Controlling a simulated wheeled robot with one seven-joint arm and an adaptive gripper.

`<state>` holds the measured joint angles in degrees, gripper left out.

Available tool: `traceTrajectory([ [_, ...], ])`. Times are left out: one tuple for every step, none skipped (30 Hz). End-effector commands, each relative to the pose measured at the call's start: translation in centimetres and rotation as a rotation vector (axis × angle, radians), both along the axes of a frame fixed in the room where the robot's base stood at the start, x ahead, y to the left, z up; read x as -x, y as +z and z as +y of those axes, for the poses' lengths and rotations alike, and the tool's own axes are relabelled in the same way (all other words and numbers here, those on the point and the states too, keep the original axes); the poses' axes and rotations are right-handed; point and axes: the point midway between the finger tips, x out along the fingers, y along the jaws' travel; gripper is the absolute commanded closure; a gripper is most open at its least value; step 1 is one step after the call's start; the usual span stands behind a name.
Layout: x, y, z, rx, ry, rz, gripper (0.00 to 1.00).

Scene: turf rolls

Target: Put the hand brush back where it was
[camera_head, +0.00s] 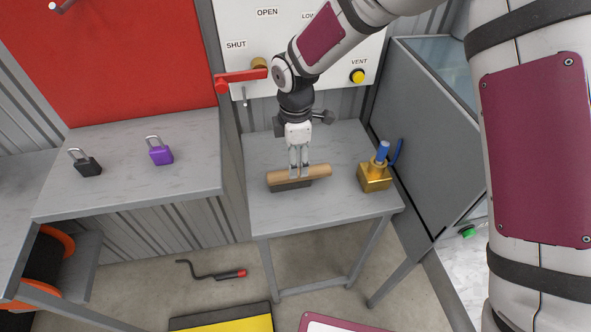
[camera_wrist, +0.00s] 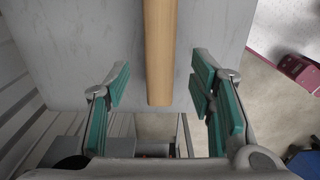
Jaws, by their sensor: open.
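The hand brush (camera_head: 316,172) lies on the small grey table, its wooden back up and dark bristles below, running left to right. In the wrist view the wooden back of the brush (camera_wrist: 160,50) runs lengthwise between my open fingers, with a visible gap on each side. My gripper (camera_head: 299,170) points down at the brush from above. It is open, with teal pads, and holds nothing. In the wrist view my gripper (camera_wrist: 160,100) shows both fingers spread apart. Where the brush was before cannot be told from these frames.
The small table (camera_head: 345,205) also bears a brass padlock-like block (camera_head: 374,178) with a blue top, right of the brush. A black padlock (camera_head: 87,163) and a purple padlock (camera_head: 161,153) stand on the left bench. A red lever (camera_head: 240,79) juts from the panel behind.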

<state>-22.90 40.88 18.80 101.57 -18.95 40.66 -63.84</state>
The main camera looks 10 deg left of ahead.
Motion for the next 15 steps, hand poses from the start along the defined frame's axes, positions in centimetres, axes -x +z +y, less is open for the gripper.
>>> traceTrajectory([
  [-0.2, 1.1, 0.1, -0.003, -0.001, -0.004, 0.51],
  [-0.1, 1.7, 0.1, -0.003, -0.001, -0.003, 0.51],
  [-0.1, 2.4, 0.1, -0.003, -0.001, -0.004, 0.51],
  [-0.1, 2.9, 0.0, -0.002, -0.001, -0.004, 0.51],
  [-0.1, 3.3, 0.0, -0.001, -0.001, -0.003, 0.51],
  [-0.1, 3.9, 0.0, -0.002, -0.001, -0.004, 0.51],
  [-0.1, 4.2, 0.0, -0.001, -0.001, -0.003, 0.51],
  [-0.1, 4.5, 0.0, -0.002, -0.001, -0.001, 0.51],
  [-0.1, 4.8, 0.0, -0.002, -0.001, -0.001, 0.51],
  [0.0, 5.0, 0.0, -0.001, 0.0, 0.0, 0.51],
  [0.0, 5.2, 0.0, -0.001, 0.0, 0.0, 0.51],
  [0.0, 5.4, 0.0, 0.0, 0.0, 0.0, 0.51],
  [0.0, 5.4, 0.0, 0.0, 0.0, 0.0, 0.51],
  [0.0, 5.5, 0.0, 0.0, 0.0, 0.0, 0.51],
  [0.0, 5.5, 0.0, 0.0, 0.0, 0.001, 0.51],
])
